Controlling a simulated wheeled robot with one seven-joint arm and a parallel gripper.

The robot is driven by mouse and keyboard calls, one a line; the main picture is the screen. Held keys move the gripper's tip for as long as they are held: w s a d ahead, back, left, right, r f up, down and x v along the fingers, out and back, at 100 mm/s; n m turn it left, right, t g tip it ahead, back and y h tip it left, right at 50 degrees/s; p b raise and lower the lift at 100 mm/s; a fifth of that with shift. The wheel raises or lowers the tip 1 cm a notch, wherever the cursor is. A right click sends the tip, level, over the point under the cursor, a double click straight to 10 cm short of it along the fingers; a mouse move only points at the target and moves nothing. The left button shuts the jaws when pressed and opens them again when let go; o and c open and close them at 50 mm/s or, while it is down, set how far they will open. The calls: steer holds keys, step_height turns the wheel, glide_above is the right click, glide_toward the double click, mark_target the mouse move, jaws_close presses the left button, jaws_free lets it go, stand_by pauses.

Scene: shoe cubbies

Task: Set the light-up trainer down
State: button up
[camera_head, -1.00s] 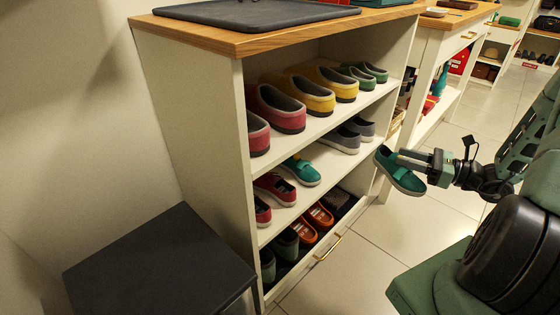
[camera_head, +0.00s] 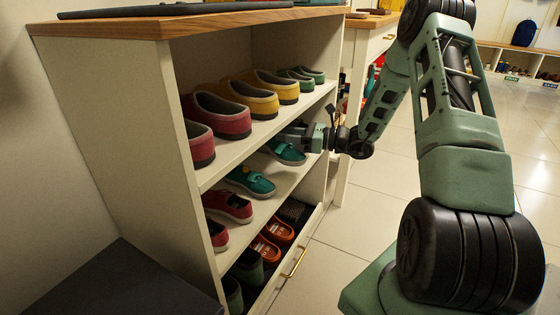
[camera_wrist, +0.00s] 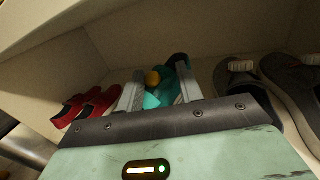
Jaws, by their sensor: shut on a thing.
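My gripper (camera_head: 302,136) is shut on a teal trainer (camera_head: 286,153) with a pale sole, inside the middle shelf. In the wrist view the trainer (camera_wrist: 166,92) shows between my two fingers (camera_wrist: 160,98), partly hidden by them. A matching teal trainer (camera_head: 250,181) stands on the middle shelf (camera_head: 285,180), left of and nearer than the held one. I cannot tell whether the held trainer's sole touches the shelf.
Red shoes (camera_head: 228,206) stand on the middle shelf, left of the teal ones; grey shoes (camera_wrist: 240,78) are to the right in the wrist view. The upper shelf (camera_head: 225,158) with maroon, yellow and green shoes lies close above. Orange shoes (camera_head: 279,232) sit in the drawer below.

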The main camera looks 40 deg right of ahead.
mark_target(281, 153)
steer(key=shift+w+a+f+b, duration=0.2)
steer(key=shift+w+f+b, duration=0.15)
steer(key=shift+w, duration=0.15)
steer(key=shift+w+a+f+b, duration=0.15)
steer(key=shift+w+f+b, duration=0.2)
steer(key=shift+w, duration=0.15)
step_height(281, 153, down, 6)
steer(key=b, duration=0.3)
steer(key=shift+r+b, duration=0.25)
steer(key=shift+b, duration=0.15)
steer(key=shift+a+f+b, duration=0.1)
steer(key=shift+f+b, duration=0.1)
steer(key=shift+b, duration=0.2)
steer(key=shift+w+r, duration=0.1)
steer(key=shift+r, duration=0.05)
steer(key=o, duration=1.2)
steer(key=shift+o, duration=0.3)
